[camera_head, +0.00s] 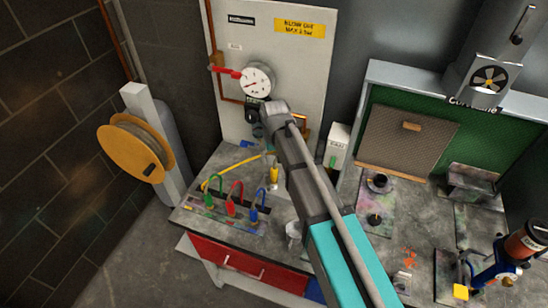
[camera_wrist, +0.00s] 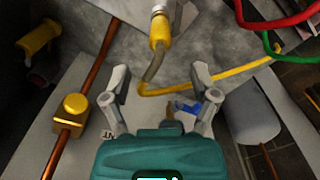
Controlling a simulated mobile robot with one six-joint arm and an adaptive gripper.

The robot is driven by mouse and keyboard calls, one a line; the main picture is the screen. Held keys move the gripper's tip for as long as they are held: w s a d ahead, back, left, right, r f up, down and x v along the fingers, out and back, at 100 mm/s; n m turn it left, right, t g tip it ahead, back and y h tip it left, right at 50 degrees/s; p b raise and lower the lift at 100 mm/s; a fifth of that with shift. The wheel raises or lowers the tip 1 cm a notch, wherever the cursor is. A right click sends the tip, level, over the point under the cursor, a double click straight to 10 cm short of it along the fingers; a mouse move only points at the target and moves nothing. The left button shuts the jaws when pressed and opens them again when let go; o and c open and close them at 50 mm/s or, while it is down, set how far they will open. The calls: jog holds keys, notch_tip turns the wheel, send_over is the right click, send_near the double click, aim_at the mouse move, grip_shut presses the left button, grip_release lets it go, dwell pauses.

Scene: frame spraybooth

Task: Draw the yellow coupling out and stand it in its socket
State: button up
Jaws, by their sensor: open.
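The yellow coupling (camera_head: 274,174) stands near the back of the bench, with a yellow hose (camera_head: 235,163) running left from its upper end. In the wrist view the yellow coupling (camera_wrist: 160,30) has a metal end at the top edge. My gripper (camera_wrist: 160,78) is open and empty. The coupling lies just beyond its fingertips, roughly centred between them, with the hose curving across the gap. In the head view my arm hides most of the gripper. A dark rack (camera_head: 236,204) holds the green, red and blue couplings; I cannot make out the yellow coupling's socket.
The green (camera_head: 209,200), red (camera_head: 231,208) and blue (camera_head: 253,214) couplings stand close together. A gauge (camera_head: 257,80) and red lever (camera_head: 225,71) are on the panel behind. A hose reel (camera_head: 135,148) is at the left.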

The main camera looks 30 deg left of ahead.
aim_at(274, 164)
jog(key=shift+f+b, duration=3.05)
jog(key=shift+f, duration=0.25)
grip_shut()
jog(key=shift+r+p, duration=0.55)
jog(key=shift+p, duration=0.05)
jog(key=shift+r+p, duration=0.35)
jog(key=shift+r, duration=0.05)
jog(key=shift+r, duration=0.2)
jog(key=shift+r+p, duration=1.75)
jog(key=shift+p, duration=0.2)
